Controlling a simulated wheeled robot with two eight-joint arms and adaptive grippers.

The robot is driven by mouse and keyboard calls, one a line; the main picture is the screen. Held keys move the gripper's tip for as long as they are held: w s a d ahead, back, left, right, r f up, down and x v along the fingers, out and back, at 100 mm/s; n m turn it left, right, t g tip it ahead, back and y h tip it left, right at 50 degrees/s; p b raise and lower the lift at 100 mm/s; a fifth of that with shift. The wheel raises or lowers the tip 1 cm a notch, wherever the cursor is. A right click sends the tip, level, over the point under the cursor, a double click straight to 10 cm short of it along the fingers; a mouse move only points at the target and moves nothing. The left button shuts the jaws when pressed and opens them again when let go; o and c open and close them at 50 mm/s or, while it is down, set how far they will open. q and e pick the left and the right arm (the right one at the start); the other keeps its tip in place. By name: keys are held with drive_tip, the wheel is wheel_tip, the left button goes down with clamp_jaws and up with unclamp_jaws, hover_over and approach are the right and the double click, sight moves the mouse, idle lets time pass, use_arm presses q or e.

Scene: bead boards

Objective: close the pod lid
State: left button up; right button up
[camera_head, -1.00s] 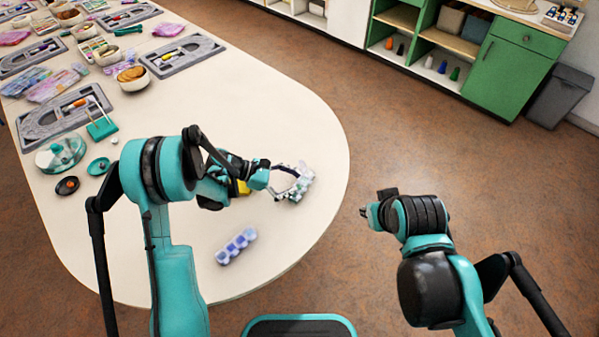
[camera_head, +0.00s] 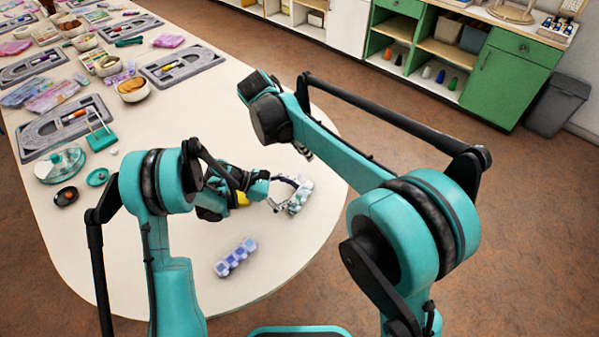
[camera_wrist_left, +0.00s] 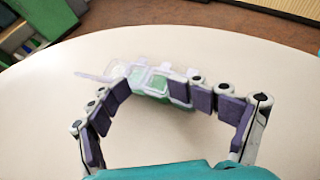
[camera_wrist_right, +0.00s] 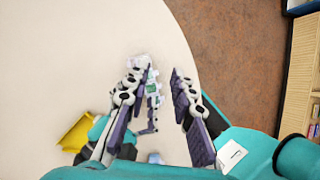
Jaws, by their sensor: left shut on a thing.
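A pod strip with green cells and clear lids (camera_wrist_left: 150,79) lies near the table's rounded end. One flap sticks out at its left in the left wrist view. The strip shows partly hidden at my left gripper in the head view (camera_head: 301,194) and between the fingers in the right wrist view (camera_wrist_right: 152,92). My left gripper (camera_wrist_left: 157,84) is shut on the pod strip, its fingers at the near side. My right gripper (camera_wrist_right: 162,72) is open above the strip; in the head view its forearm mostly hides it, with only a dark tip showing (camera_head: 303,151).
A second, blue-purple pod strip (camera_head: 235,257) lies on the table (camera_head: 190,290) nearer me. Grey bead boards (camera_head: 182,66), bowls (camera_head: 132,88) and a clear round container (camera_head: 60,163) fill the table's far left. The table around the blue strip is clear.

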sight(301, 176)
drive_tip(key=w+a+f+n+h, duration=0.2)
drive_tip(key=w+a+f+n, duration=0.1)
drive_tip(key=a+f+n, duration=0.3)
drive_tip(key=shift+g, duration=0.3)
drive_tip(key=x, duration=1)
drive_tip(key=shift+a+f, duration=0.25)
drive_tip(key=shift+f, duration=0.1)
drive_tip(key=shift+w, duration=0.1)
clamp_jaws()
